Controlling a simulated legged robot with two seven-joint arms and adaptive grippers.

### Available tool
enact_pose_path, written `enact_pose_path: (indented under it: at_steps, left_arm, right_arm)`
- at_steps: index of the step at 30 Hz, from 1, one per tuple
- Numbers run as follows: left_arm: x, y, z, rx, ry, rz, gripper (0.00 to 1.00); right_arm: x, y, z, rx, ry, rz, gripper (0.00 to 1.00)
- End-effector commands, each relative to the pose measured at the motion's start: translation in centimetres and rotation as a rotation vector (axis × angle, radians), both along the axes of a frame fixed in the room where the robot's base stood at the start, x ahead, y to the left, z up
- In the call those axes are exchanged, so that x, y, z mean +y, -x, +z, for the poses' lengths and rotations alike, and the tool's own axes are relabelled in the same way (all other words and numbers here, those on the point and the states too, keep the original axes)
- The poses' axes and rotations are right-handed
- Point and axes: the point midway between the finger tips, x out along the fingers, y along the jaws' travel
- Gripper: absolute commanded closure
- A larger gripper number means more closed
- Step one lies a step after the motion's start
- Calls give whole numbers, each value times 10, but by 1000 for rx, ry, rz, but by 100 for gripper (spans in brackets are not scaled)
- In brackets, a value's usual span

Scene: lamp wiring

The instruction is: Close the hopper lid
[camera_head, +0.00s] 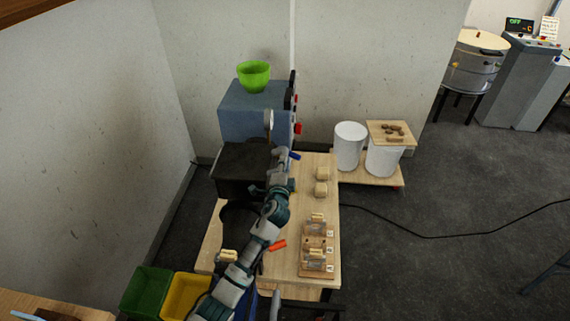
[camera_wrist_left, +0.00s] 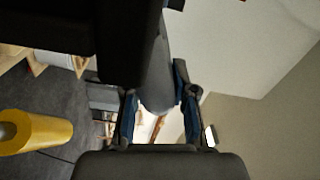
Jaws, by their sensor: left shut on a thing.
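A green bowl-shaped hopper (camera_head: 254,77) sits on top of the blue-grey machine (camera_head: 240,118) at the back of the table. Its mouth looks open from above; I cannot make out a separate lid for certain. My left gripper (camera_head: 284,158) is in front of the machine, lower than the hopper and apart from it. In the left wrist view its two blue fingers are on either side of a grey rounded piece (camera_wrist_left: 154,70), and it is shut on it. How this piece joins the machine is hidden. My right gripper is not in view.
A dark box (camera_head: 232,170) stands before the machine. Wooden blocks (camera_head: 322,173) and small wooden stands (camera_head: 316,256) line the table's right side. White buckets (camera_head: 349,147) stand at right, green (camera_head: 146,291) and yellow (camera_head: 184,296) bins at lower left. Floor on the right is mostly clear.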

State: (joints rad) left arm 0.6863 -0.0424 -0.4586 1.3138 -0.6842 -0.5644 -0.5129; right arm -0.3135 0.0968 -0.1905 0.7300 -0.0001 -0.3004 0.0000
Motion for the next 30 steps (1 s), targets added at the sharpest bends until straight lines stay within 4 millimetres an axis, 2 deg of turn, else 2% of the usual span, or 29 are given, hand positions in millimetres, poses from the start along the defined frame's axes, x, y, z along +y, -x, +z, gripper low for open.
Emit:
enact_pose_path:
  at_steps: [1,7,8,9,11,19,23,26,30]
  left_arm:
    - [4,0,-11,20,-3,9,100]
    - [3,0,-14,25,-3,12,100]
    - [3,0,-14,26,-3,11,72]
    - [3,0,-14,26,-3,11,62]
    - [3,0,-14,25,-3,10,49]
    - [0,1,-8,15,-3,6,49]
    - [-1,2,-7,13,-2,5,49]
    - [-1,10,-7,11,0,5,49]
    - [0,34,-7,13,0,4,49]
  right_arm:
    - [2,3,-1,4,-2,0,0]
    - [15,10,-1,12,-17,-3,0]
    - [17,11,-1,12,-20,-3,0]
    - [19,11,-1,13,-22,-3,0]
    - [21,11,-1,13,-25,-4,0]
    - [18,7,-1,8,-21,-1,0]
    - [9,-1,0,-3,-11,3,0]
    - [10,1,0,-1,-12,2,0]
    - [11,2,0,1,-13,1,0]
